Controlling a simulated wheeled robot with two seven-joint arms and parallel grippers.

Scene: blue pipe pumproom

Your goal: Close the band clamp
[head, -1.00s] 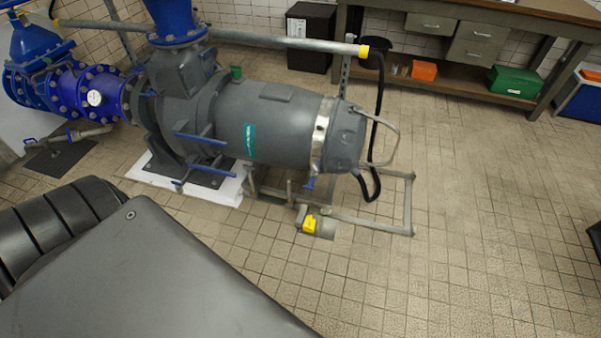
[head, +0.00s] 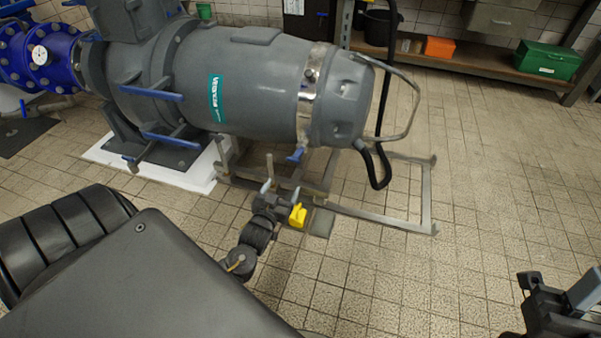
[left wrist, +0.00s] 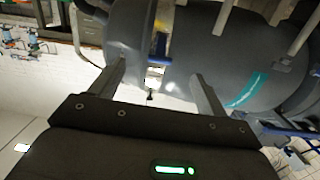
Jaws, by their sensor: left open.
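The band clamp (head: 306,100) is a shiny metal band around the right end of the grey pump motor (head: 255,75). Its blue lever (head: 296,155) hangs at the lower side of the band and points down. My left gripper (head: 281,190) is open and empty, just below the lever in the head view, apart from it. In the left wrist view the fingers (left wrist: 157,85) are spread, with the band (left wrist: 160,25) and the blue lever (left wrist: 155,68) seen between them, beyond the tips. My right gripper (head: 560,295) shows partly at the lower right, far from the clamp; its jaws are unclear.
A metal floor frame (head: 380,215) and a yellow-and-grey part (head: 297,215) lie below the motor. A black hose (head: 380,165) and a metal loop handle (head: 412,110) stick out at its right end. A bench shelf (head: 480,70) stands behind.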

